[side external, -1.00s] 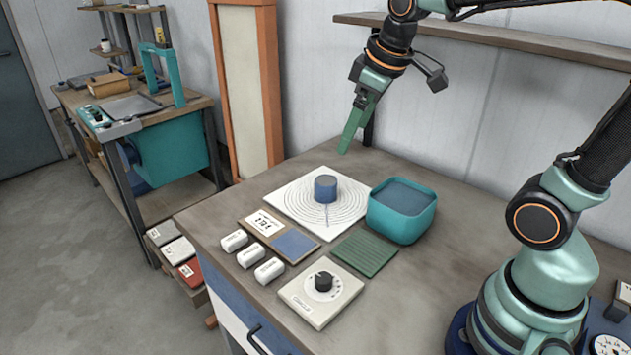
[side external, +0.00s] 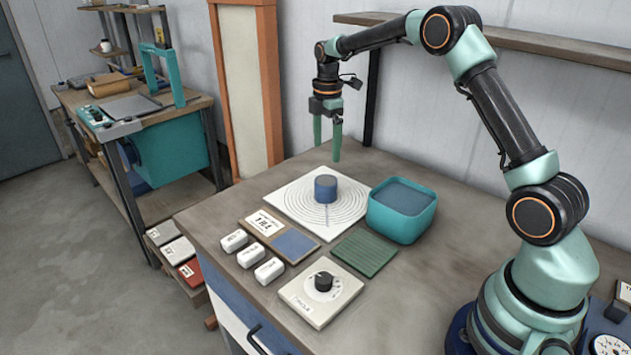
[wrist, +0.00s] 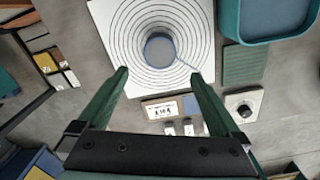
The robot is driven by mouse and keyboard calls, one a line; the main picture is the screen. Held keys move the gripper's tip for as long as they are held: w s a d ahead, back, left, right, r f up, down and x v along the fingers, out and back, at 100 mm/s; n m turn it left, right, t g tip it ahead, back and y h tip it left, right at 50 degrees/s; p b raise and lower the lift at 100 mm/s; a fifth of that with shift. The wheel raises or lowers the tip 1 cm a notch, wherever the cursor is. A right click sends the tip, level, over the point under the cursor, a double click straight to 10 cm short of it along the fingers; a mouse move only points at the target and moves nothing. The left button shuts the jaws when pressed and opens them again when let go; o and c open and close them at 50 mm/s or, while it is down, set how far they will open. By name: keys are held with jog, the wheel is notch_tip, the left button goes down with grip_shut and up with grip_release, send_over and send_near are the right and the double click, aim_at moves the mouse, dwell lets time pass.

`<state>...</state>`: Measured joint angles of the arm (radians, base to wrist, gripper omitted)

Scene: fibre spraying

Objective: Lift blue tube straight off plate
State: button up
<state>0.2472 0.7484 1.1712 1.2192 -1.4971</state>
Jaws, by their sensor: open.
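The blue tube (side external: 326,188) stands upright near the middle of the white plate (side external: 285,202) marked with rings. In the wrist view the tube (wrist: 159,49) shows from above as a round blue-rimmed shape on the plate (wrist: 108,22). My gripper (side external: 327,150) points down above the far side of the plate, higher than the tube and apart from it. Its two green fingers are spread with nothing between them. In the wrist view my gripper (wrist: 157,76) is open, with the tube beyond the fingertips.
A teal bin (side external: 402,211) stands close to the right of the plate. A green ribbed pad (side external: 364,252), a dial box (side external: 321,292), a card with a blue pad (side external: 294,243) and several white blocks (side external: 251,255) lie in front. A shelf (side external: 520,40) runs along the wall.

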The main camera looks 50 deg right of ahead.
aim_at(325, 183)
notch_tip(325, 183, down, 12)
jog(key=shift+f, duration=0.15)
dwell(0.5)
grip_shut()
notch_tip(325, 183, up, 10)
dwell(4.7)
